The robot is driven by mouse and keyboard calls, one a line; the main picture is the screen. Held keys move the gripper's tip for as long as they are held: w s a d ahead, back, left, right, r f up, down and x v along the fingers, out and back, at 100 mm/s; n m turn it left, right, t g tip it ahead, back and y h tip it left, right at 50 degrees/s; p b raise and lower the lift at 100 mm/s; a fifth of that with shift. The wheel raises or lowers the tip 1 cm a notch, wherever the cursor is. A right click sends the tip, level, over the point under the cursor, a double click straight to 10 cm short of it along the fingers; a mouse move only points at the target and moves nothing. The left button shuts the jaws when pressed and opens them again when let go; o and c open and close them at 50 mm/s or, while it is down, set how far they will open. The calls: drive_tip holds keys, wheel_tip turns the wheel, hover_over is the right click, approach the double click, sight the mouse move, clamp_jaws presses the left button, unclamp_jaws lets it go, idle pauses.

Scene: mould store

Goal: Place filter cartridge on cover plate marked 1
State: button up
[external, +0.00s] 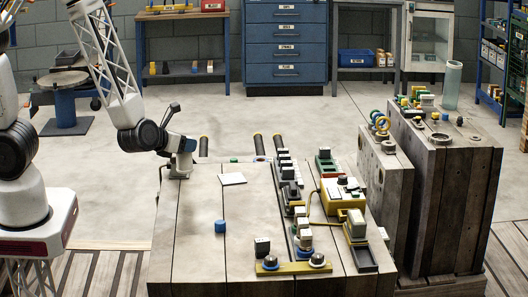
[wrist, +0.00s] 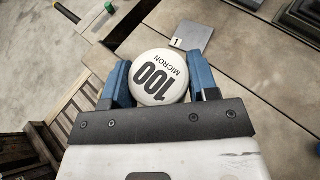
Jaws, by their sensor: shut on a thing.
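The filter cartridge (wrist: 159,77) has a round white end printed "100 MICRON" and sits between the blue fingers of my gripper (wrist: 162,72), which is shut on it. The cover plate (wrist: 205,32) is a flat grey square with a small tag marked 1. It lies ahead of the cartridge and a little to the right in the wrist view, apart from it. In the external view the plate (external: 233,179) looks pale and lies on the worktop to the right of my gripper (external: 180,166), which is near the worktop's far left corner. The cartridge is hard to make out there.
The worktop around the plate is mostly clear.

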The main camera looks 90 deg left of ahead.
drive_tip(key=shift+s+a, duration=0.4)
drive_tip(key=shift+a, duration=0.2)
drive_tip(key=shift+s+a, duration=0.4)
drive_tip(key=shift+a, duration=0.2)
drive_tip(key=w+a+f, duration=0.1)
drive_tip(key=w+a, duration=0.2)
drive_tip(key=w, duration=1.2)
drive_tip(key=shift+w+a+f, duration=0.2)
drive_tip(key=shift+w+f, duration=0.1)
drive_tip(key=shift+w, duration=0.05)
drive_tip(key=shift+f, duration=1.75)
drive_tip(key=shift+f, duration=0.1)
drive_tip(key=o, duration=1)
drive_tip(key=shift+c, duration=0.2)
